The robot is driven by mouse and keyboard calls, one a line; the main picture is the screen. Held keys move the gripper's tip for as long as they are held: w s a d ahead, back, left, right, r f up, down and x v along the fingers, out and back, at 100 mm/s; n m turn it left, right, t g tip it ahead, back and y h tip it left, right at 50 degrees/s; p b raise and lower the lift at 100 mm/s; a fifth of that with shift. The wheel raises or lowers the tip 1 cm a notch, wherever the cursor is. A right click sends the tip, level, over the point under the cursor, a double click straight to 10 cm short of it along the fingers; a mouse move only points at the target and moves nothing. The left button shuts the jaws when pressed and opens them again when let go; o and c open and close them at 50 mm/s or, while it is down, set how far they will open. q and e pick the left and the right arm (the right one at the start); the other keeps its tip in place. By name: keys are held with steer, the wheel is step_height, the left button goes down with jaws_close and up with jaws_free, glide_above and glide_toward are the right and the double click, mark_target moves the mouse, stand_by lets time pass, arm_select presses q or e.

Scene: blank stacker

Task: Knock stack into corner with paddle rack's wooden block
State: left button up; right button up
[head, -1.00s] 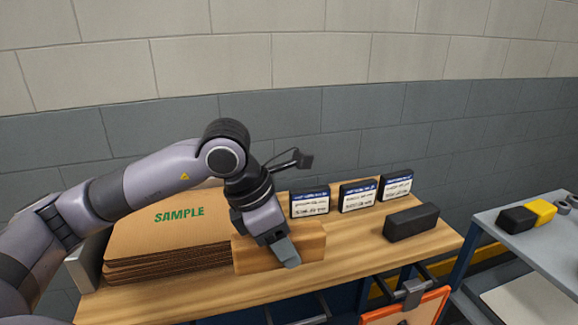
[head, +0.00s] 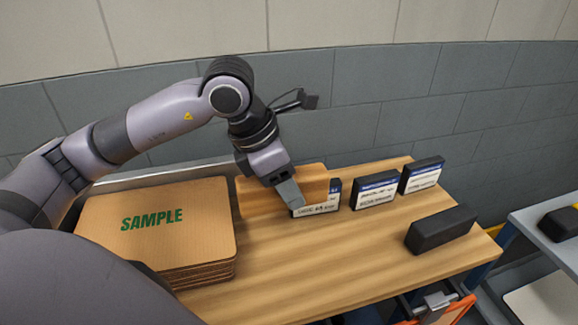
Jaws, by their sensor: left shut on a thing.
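A stack of brown cardboard blanks (head: 180,195) marked SAMPLE lies on the left of the wooden bench, with its front right edges showing several layers. A low metal fence (head: 140,181) runs behind it. My left gripper (head: 288,195) is shut on a wooden block (head: 252,197), held right of the stack's back right corner. The block's left end is close to the stack's right side; I cannot tell whether they touch. The gripper fingers hide part of the block. My right gripper is not in view.
Labelled boxes stand along the back: one (head: 318,210) partly hidden by the block and gripper, two more (head: 375,190), (head: 422,175) to its right. A black block (head: 441,230) lies at the bench's right. The bench top (head: 320,260) in front is clear. An orange-edged item hangs at the front.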

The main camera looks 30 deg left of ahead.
arm_select(q)
steer(key=shift+w, duration=0.1)
steer(key=shift+a+f, duration=0.1)
steer(key=shift+f, duration=0.1)
steer(key=shift+f+b, duration=3.35)
steer(key=shift+f, duration=1.9)
steer(key=shift+a, duration=0.1)
steer(key=shift+s+a+b, duration=0.55)
steer(key=shift+s+a, duration=0.15)
steer(key=shift+s, duration=0.15)
steer(key=shift+s+a+b, duration=0.55)
steer(key=shift+s+a, duration=0.1)
steer(key=shift+s, duration=0.3)
